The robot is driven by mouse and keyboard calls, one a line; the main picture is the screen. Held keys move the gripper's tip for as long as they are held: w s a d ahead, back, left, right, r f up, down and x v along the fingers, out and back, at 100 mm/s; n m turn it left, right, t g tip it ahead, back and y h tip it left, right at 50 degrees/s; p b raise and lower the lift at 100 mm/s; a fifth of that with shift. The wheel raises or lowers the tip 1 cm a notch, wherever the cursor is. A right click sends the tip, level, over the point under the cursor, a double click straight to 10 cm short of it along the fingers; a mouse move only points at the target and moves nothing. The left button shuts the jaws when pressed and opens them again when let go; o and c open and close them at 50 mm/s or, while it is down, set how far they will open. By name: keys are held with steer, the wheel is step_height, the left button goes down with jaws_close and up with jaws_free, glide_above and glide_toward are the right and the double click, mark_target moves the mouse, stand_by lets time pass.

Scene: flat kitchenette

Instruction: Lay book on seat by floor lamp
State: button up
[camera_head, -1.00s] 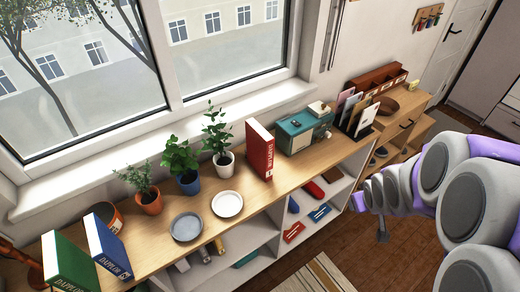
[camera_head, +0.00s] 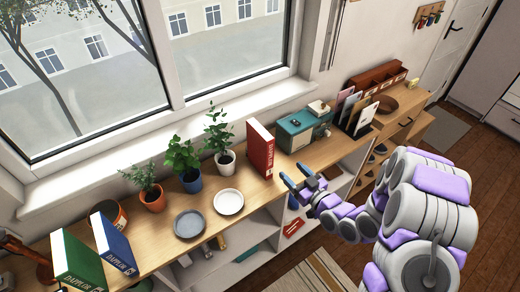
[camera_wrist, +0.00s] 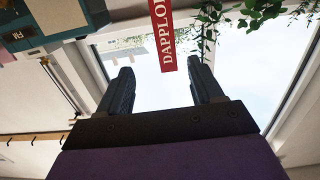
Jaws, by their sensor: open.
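A red book (camera_head: 261,150) stands upright on the wooden shelf top (camera_head: 262,192), its spine facing the room. A blue book (camera_head: 114,245) and a green book (camera_head: 78,262) stand at the left end. My gripper (camera_head: 294,173) is open and empty, just right of and in front of the red book, apart from it. In the wrist view the red book's lettered spine (camera_wrist: 162,35) shows beyond my two open dark fingers (camera_wrist: 160,68), nearer the right finger. No seat or floor lamp is in view.
Potted plants (camera_head: 184,165), a grey plate (camera_head: 189,223) and a white plate (camera_head: 228,201) lie left of the red book. A teal radio-like box (camera_head: 303,128) stands close on its right, then a letter rack (camera_head: 358,118). A window is behind.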

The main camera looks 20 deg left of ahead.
mark_target(271, 151)
steer(key=x, duration=0.8)
steer(key=b+x, duration=0.1)
steer(key=x, duration=0.3)
steer(key=shift+s+a+r, duration=0.15)
steer(key=shift+a+r, duration=0.15)
steer(key=shift+r, duration=0.1)
steer(key=shift+w+a+f+y+b, duration=0.15)
steer(key=shift+w+a+b, duration=0.1)
steer(key=shift+w+a, duration=0.45)
steer(key=shift+w+a+f+y+b, duration=0.15)
steer(key=shift+w+a+b, duration=0.2)
steer(key=shift+a, duration=0.55)
steer(key=shift+w+a+r, duration=0.2)
steer(key=shift+w+a, duration=0.3)
steer(key=shift+w, duration=0.05)
steer(key=shift+c, duration=0.5)
jaws_close()
